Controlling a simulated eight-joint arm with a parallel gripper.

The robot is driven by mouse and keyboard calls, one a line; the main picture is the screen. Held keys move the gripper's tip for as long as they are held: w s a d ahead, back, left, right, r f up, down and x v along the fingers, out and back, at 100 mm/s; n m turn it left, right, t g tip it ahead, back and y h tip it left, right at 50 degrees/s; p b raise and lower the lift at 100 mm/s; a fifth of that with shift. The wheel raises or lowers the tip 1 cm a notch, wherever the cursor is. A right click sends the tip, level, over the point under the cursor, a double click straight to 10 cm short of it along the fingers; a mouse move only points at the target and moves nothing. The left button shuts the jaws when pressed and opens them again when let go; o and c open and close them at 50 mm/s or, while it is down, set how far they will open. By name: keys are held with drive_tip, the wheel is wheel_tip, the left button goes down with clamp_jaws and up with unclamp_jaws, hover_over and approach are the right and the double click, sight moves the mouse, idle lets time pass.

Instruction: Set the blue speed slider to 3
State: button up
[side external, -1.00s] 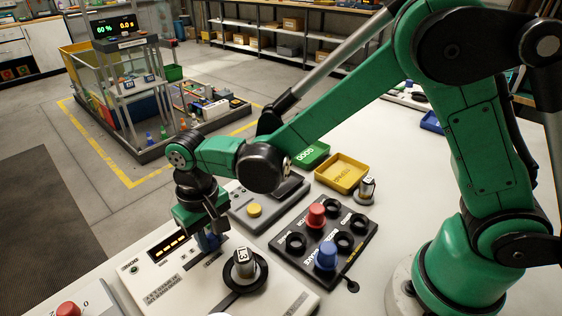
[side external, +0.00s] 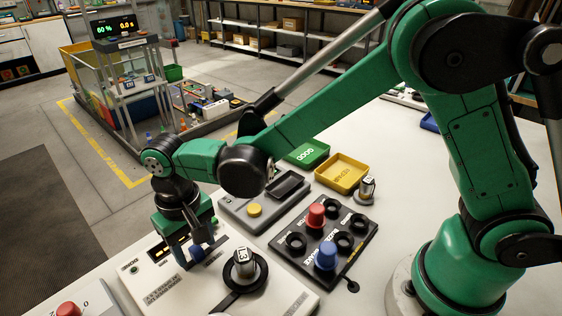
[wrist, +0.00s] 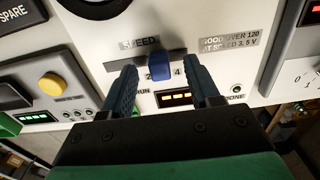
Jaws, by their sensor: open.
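The blue speed slider (wrist: 160,68) stands on the pale panel under the SPEED label. The digit 2 shows to its left and 4 to its right; the mark between them is hidden behind the slider. My gripper (wrist: 164,80) is open, with one finger on each side of the slider and a visible gap on both sides. In the side view the blue slider (side external: 197,252) is partly hidden by my gripper (side external: 196,256), which reaches down over the panel.
An orange bar display (wrist: 174,98) is lit beside the slider. A black box with red (side external: 317,214) and blue (side external: 325,255) knobs lies to the right, near a yellow tray (side external: 341,171).

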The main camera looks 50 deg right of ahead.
sight(197, 247)
wheel_tip(197, 247, up, 5)
drive_tip(key=shift+f, duration=0.1)
idle(0.3)
drive_tip(key=shift+d, duration=0.15)
drive_tip(key=s+d+r+t, duration=0.2)
drive_tip(key=s+d+t, duration=0.1)
drive_tip(key=d, duration=0.6)
drive_tip(key=s+d+r+t, duration=0.3)
drive_tip(key=d+t, duration=0.1)
drive_tip(key=d, duration=0.4)
drive_tip(key=shift+s+d+r, duration=0.15)
drive_tip(key=shift+d+r, duration=0.05)
drive_tip(key=shift+d, duration=0.2)
